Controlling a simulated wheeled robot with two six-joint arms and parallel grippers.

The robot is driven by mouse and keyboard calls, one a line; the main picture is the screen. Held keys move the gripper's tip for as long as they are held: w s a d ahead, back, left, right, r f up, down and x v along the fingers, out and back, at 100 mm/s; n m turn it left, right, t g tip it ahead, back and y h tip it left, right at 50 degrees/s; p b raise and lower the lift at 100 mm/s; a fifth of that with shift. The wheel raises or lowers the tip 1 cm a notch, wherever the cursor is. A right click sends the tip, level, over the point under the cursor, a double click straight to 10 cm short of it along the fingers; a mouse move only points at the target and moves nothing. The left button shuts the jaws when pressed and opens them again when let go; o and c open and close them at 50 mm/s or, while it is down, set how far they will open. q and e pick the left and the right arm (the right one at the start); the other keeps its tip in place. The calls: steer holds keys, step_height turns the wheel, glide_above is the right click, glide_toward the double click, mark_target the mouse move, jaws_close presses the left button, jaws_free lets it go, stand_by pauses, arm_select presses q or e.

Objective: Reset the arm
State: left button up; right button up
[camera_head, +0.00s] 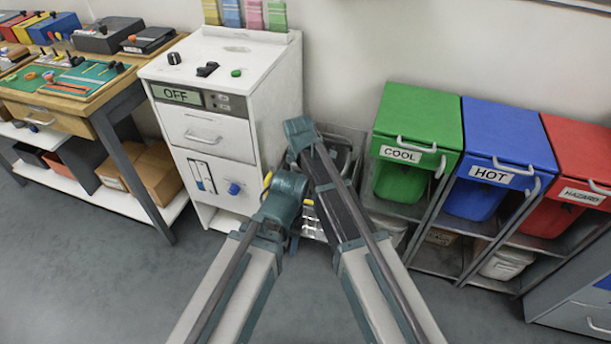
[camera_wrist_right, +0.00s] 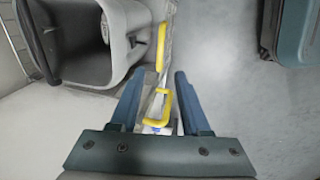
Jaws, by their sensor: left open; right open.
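In the head view both of my arms reach forward from the bottom edge and meet in front of the white cabinet (camera_head: 222,130). My left gripper (camera_head: 295,242) is mostly hidden by the arm links; only a small blue part shows below the joints. In the right wrist view my right gripper (camera_wrist_right: 159,71) is open, with two blue fingers apart. No held object shows between them. A yellow bracket-like part (camera_wrist_right: 155,106) appears between the fingers, lying beyond them. My right gripper is hidden behind my arms in the head view.
A dark open container (camera_wrist_right: 85,40) is close to the right gripper's left finger. Green (camera_head: 418,120), blue (camera_head: 508,130) and red (camera_head: 578,160) bins stand on a rack at right. A workbench (camera_head: 62,115) with tools stands at left. The grey floor (camera_head: 90,270) is clear at lower left.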

arm_select(q)
steer(key=shift+r, duration=0.5)
arm_select(e)
steer(key=shift+s+r, duration=0.1)
steer(key=shift+r, duration=0.4)
steer(key=s+d+m+g, duration=0.1)
steer(key=s+d+m, duration=1.3)
steer(key=s+d, duration=0.35)
arm_select(q)
step_height(320, 180, up, 21)
steer(key=p, duration=2.1)
arm_select(e)
steer(key=s+a+r+n, duration=0.1)
steer(key=s+a+r, duration=0.1)
steer(key=r, duration=0.5)
steer(key=s+a+r+n, duration=0.1)
steer(key=a+r, duration=0.4)
steer(key=r, duration=0.1)
steer(key=s+a+r+n+g, duration=0.1)
steer(key=s+a+r, duration=0.1)
steer(key=r, duration=0.5)
steer(key=shift+s+a+r+h, duration=0.3)
steer(key=shift+a, duration=0.45)
